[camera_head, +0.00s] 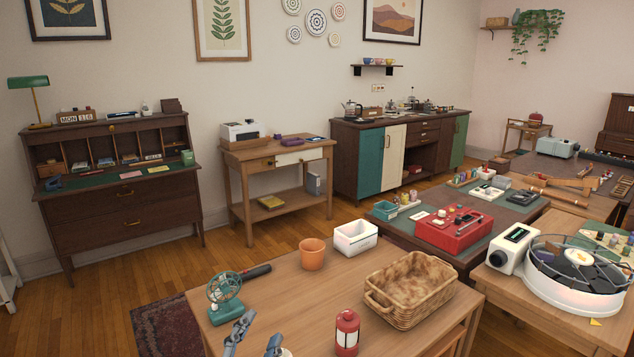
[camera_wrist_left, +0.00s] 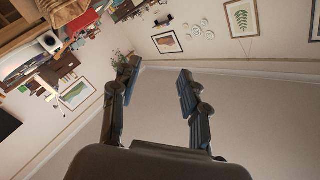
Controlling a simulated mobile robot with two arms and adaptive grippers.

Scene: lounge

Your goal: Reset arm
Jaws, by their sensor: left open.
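My left gripper (camera_head: 262,330) shows at the bottom edge of the head view, in front of the near wooden table (camera_head: 290,285). Its two bluish-grey fingers are apart with nothing between them. In the left wrist view the gripper (camera_wrist_left: 158,84) is also open and empty, with the wall and framed pictures beyond it, tilted. My right gripper is in neither view.
On the near table are a green fan (camera_head: 224,296), a dark cylinder (camera_head: 254,273), an orange pot (camera_head: 312,254), a white box (camera_head: 355,237), a wicker basket (camera_head: 410,288) and a red lantern (camera_head: 346,332). A turntable (camera_head: 575,270) stands right. Floor (camera_head: 100,275) is clear left.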

